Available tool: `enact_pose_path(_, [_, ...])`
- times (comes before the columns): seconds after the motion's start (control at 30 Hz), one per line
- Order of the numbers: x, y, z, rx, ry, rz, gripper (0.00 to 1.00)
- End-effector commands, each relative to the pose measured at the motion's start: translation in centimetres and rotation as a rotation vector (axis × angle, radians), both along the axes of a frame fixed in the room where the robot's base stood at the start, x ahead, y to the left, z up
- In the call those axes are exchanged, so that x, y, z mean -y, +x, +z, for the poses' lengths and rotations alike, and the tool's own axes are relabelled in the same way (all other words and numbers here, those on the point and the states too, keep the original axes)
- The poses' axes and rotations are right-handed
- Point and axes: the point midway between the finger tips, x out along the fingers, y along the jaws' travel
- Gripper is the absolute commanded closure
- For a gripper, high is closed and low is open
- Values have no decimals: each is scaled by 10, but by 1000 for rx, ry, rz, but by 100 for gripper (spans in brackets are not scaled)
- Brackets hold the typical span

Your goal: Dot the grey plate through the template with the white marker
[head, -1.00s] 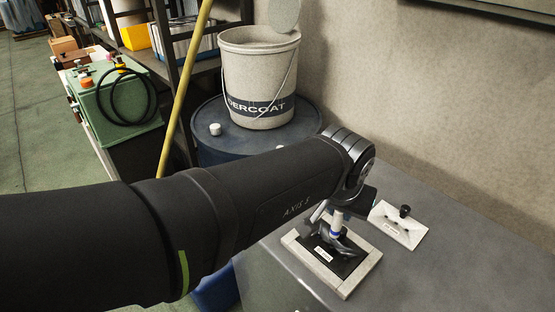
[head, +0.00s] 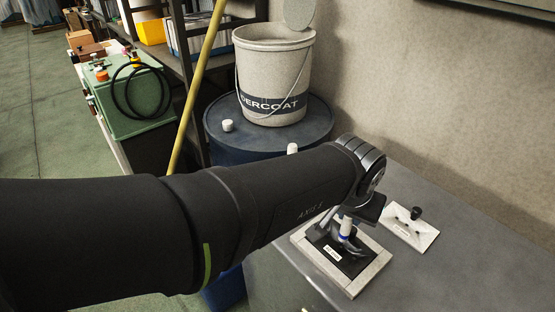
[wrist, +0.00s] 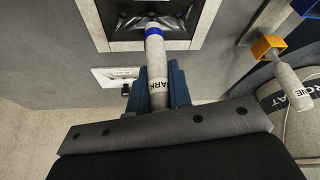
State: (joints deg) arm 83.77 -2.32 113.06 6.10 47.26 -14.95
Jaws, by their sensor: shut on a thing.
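A white marker (head: 346,227) with a blue band is held upright in my gripper (head: 345,217), tip end down, over the middle of a light-framed holder (head: 349,290). It also shows in the wrist view (wrist: 157,60), between the blue fingers of my gripper (wrist: 157,82), which is shut on it. Inside the frame lies a dark panel (head: 353,266) with a small white label. I cannot tell grey plate from template there. The marker's tip is hard to see, so contact is unclear. A white plate with a black knob (head: 423,235) lies apart to the right of the frame.
A grey bench top (head: 480,270) holds both, with free room at right. A blue drum (head: 322,115) carries an undercoat bucket (head: 273,72) and small white caps. A yellow pole (head: 195,95) and green case (head: 128,103) stand left.

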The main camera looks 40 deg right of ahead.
Motion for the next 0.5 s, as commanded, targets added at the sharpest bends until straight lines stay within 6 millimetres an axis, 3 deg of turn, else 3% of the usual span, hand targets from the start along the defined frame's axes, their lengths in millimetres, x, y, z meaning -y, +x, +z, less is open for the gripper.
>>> enact_pose_path(0.5, [0,0,-8,0,1,0,100])
